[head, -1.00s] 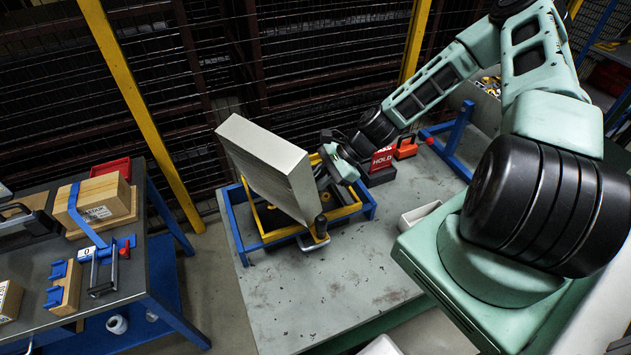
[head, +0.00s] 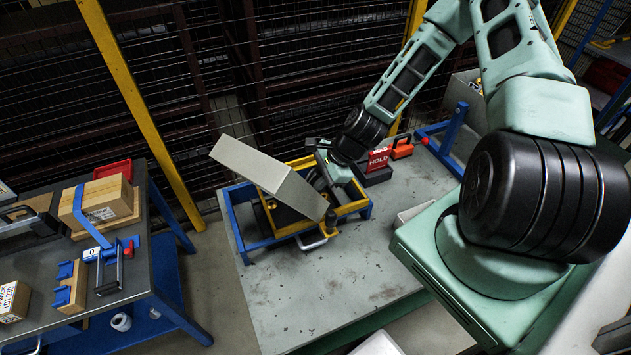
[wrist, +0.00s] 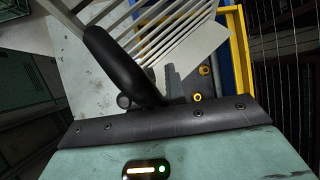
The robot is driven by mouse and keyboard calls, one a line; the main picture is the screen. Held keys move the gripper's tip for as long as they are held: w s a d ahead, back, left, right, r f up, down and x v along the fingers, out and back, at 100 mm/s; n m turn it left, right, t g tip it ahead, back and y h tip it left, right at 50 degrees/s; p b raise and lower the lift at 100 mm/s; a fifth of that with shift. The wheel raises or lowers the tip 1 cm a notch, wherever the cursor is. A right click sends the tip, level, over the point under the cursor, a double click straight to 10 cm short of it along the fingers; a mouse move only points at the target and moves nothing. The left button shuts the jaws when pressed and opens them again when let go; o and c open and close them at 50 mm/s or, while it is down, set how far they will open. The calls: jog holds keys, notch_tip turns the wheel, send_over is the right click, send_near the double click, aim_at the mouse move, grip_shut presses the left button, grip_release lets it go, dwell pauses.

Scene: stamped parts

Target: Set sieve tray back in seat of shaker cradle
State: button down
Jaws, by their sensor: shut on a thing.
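The sieve tray (head: 262,166) is a pale grey, box-like piece, tilted above the shaker cradle in the head view. Its slats and a pale side plate (wrist: 203,47) fill the top of the wrist view. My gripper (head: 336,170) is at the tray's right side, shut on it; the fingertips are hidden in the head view. The shaker cradle (head: 241,238) is a blue frame with a yellow upper frame (head: 354,208) and a dark inside. The tray covers much of its seat. I cannot tell whether the tray's lower edge touches the cradle.
A dark-knobbed clamp (head: 331,219) with a metal handle stands at the cradle's front. A red HOLD block (head: 379,160) and an orange item (head: 402,147) lie behind right. The grey table (head: 330,290) is clear in front. A side bench (head: 150,262) stands left.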

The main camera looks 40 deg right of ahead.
jog(key=w+d+f+m+h+p, duration=0.1)
jog(key=w+d+f+m+h, duration=0.1)
jog(key=d+h, duration=0.5)
jog(key=h, duration=0.6)
jog(key=shift+w+d, duration=0.35)
dwell(0.7)
jog(key=shift+h, duration=0.3)
jog(key=shift+s+a+f+m+t+b, duration=0.15)
jog(key=shift+s+m+t+b, duration=0.15)
jog(key=shift+s+m+b, duration=0.15)
jog(key=shift+s+a+m+t+h+b, duration=0.4)
jog(key=shift+t+b, duration=0.4)
jog(key=shift+b, duration=0.75)
jog(key=shift+w+a+t+h+b, duration=0.25)
jog(key=shift+a+t+b, duration=0.3)
jog(key=shift+b, duration=0.95)
